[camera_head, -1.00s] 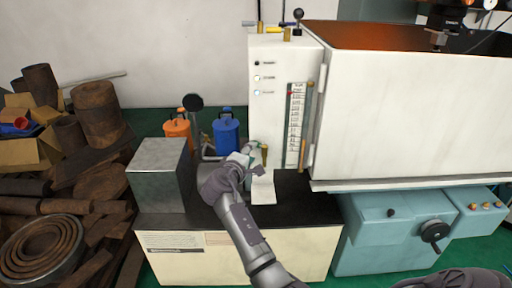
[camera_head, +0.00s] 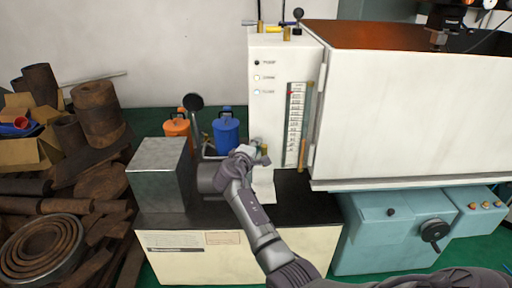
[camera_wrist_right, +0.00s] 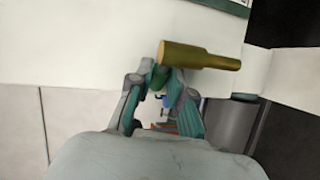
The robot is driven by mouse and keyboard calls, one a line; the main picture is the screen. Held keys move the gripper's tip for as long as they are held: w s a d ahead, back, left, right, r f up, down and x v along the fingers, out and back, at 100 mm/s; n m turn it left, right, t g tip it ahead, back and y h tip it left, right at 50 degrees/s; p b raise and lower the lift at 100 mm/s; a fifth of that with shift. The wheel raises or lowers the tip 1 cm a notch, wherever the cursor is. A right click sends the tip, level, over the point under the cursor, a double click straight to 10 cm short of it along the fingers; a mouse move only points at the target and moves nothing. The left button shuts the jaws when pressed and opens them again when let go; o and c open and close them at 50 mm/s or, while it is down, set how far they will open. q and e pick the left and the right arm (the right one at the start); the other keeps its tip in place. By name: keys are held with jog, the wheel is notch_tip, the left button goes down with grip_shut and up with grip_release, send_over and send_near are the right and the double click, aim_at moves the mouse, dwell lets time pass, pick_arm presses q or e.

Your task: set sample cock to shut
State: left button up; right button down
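The sample cock shows as a brass bar (camera_wrist_right: 205,57) in the right wrist view, lying nearly level across the tips of my right gripper (camera_wrist_right: 160,78). A dark green part sits between or just behind the fingertips. The fingers lean in toward each other, and I cannot tell whether they grip it. In the head view my right gripper (camera_head: 262,157) is at the lower front of the white cabinet (camera_head: 270,110) and hides most of the cock. Only a small brass and green bit (camera_head: 263,147) shows above the fingers. My left gripper is not in view.
A grey metal box (camera_head: 158,175) stands left of my right gripper. A black knob on a lever (camera_head: 193,102), an orange can (camera_head: 177,130) and a blue can (camera_head: 226,132) are behind. A gauge strip (camera_head: 295,122) is right on the cabinet. Rusty pipes (camera_head: 98,108) fill the left.

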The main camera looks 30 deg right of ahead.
jog(key=shift+s+a+n+t+y+p, duration=0.1)
jog(key=shift+s+n+t+y+p, duration=0.25)
jog(key=shift+n+t+y+p, duration=1.15)
jog(key=shift+s+a+n+t+y+p, duration=0.1)
jog(key=shift+s+n+t+y+p, duration=0.4)
jog(key=shift+n+y+p, duration=1.5)
jog(key=shift+s+a+n+t+y+p, duration=0.1)
jog(key=shift+s+n+t+y+p, duration=0.15)
jog(key=shift+n+t+y+p, duration=1.55)
jog(key=m+g+p, duration=0.1)
jog(key=p, duration=0.1)
jog(key=shift+p, duration=0.35)
jog(key=c, duration=1.1)
grip_release()
jog(key=v, duration=1.2)
jog(key=shift+d+r, duration=0.1)
